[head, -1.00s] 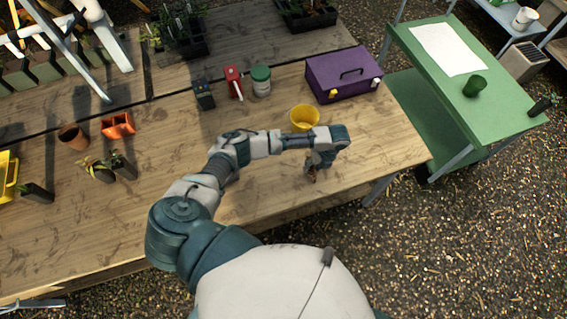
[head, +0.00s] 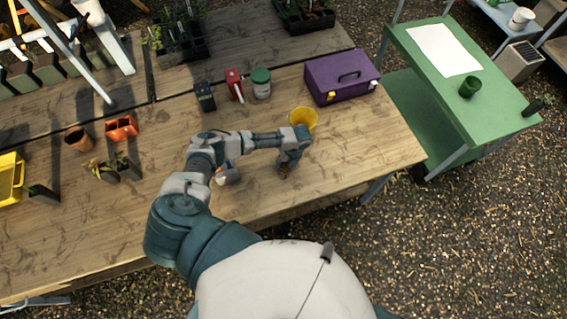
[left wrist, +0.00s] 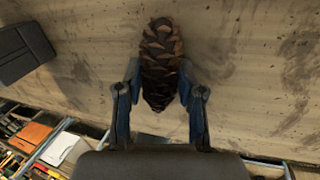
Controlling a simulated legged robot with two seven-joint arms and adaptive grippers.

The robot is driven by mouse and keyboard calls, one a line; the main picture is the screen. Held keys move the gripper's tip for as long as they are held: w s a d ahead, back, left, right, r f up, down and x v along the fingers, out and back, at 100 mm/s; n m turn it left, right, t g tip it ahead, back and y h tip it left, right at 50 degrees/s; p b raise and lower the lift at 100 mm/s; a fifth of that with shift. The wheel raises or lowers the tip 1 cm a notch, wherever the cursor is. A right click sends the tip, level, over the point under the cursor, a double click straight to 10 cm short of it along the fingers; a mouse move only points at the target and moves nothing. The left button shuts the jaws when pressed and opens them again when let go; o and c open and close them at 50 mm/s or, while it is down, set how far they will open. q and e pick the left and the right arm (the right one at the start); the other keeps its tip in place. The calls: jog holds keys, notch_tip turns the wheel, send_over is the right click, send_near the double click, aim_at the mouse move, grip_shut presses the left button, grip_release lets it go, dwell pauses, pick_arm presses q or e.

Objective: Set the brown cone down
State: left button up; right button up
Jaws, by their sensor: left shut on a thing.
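The brown cone (left wrist: 161,55) is a scaly pine cone. In the left wrist view it sits lengthwise between the two blue fingers of my left gripper (left wrist: 160,78), which is shut on it. In the head view my left gripper (head: 285,162) points down over the front right part of the wooden table (head: 340,165). Only a small brown bit of the cone shows below the fingers there. I cannot tell whether the cone touches the table. My right gripper is not in view.
A yellow pot (head: 303,117) stands just behind my gripper. A small blue-grey object (head: 229,174) lies beside my forearm. Bare table lies right of the gripper.

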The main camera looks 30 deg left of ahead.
pick_arm(q)
jog(key=shift+f, duration=0.1)
jog(key=o, duration=1.1)
